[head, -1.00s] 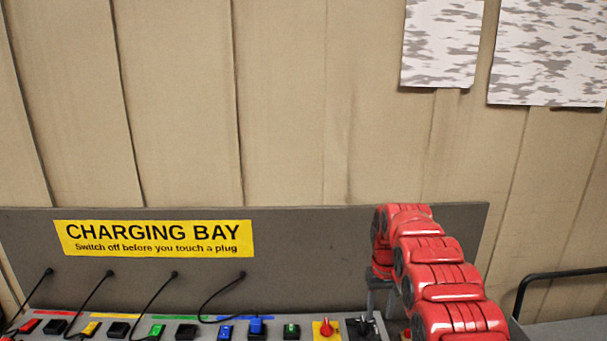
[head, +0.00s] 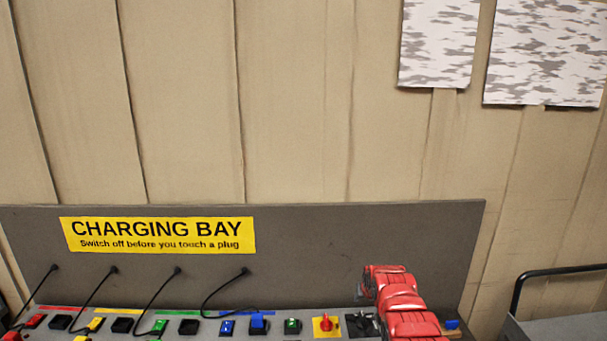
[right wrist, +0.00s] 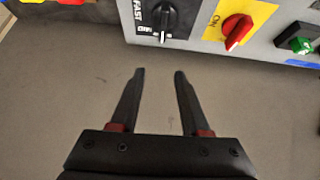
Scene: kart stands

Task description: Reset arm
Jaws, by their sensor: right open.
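My right arm shows in the head view as red links coming up from the bottom right. It bends over at the bench's right end, and its gripper is hardly visible there. In the right wrist view my right gripper (right wrist: 159,74) is open, with nothing between its two dark fingers. Its tips point toward the black rotary switch (right wrist: 166,18), marked FAST and MID, and stay apart from it. That black switch also shows in the head view (head: 358,325), left of my arm. My left gripper is in neither view.
Plugs with black cables line the bench. The grey backboard (head: 340,240) carries a yellow CHARGING BAY sign (head: 158,234). A dark rail (head: 560,271) stands at right.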

